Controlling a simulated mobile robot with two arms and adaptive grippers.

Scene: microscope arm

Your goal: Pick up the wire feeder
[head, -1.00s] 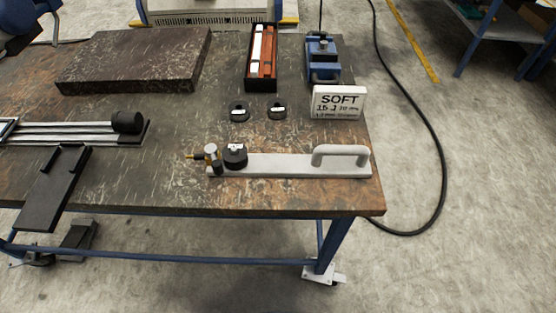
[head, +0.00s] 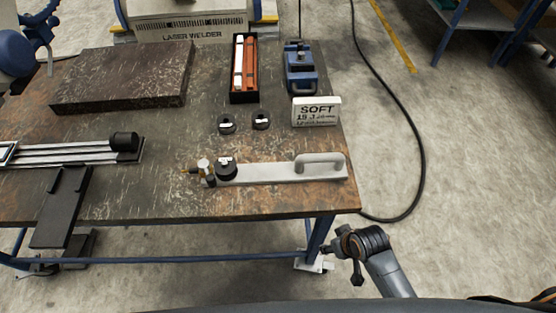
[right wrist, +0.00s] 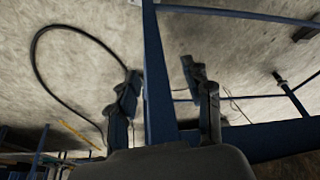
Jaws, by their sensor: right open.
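The wire feeder (head: 270,173) looks to be the pale flat bar lying near the table's front edge. It has a raised grey handle (head: 320,161) at its right end. A black spool (head: 226,168) and a small brass fitting sit at its left end. My right gripper (head: 350,257) is in front of the table's right front corner, beyond the edge, apart from the feeder. In the right wrist view my right gripper (right wrist: 166,95) has its fingers spread with nothing between them. The feeder is not recognisable there. My left gripper is not in view.
A blue table leg (right wrist: 160,80) passes close by the right gripper's fingers in the wrist view. A black cable (head: 405,110) lies on the floor at right.

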